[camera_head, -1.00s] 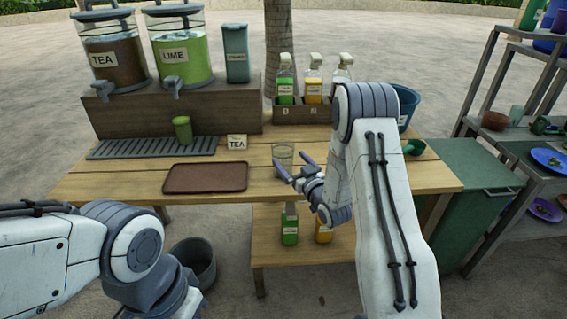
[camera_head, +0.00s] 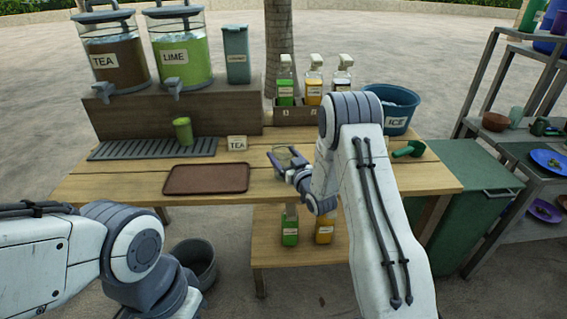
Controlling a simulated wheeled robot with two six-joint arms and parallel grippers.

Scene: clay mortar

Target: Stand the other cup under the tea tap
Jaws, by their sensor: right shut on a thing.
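A clear greenish cup (camera_head: 291,156) stands on the table right of the tea card. My right gripper (camera_head: 286,162) is shut around it, and its fingers hide much of the cup's side. I cannot tell whether the cup's base touches the table. A green cup (camera_head: 183,131) stands upright on the grey drip tray (camera_head: 130,149), roughly below the lime tap (camera_head: 174,86). The tea tap (camera_head: 103,91) is on the brown tea dispenser (camera_head: 118,55) at the left, and the drip tray below it is bare. My left arm shows at lower left, but its gripper is out of view.
A brown tray (camera_head: 206,179) lies in front of the drip tray. A TEA card (camera_head: 237,142) stands between the drip tray and my right gripper. Bottles in a caddy (camera_head: 297,115), an ICE bucket (camera_head: 397,122) and a green scoop (camera_head: 408,149) are at the right.

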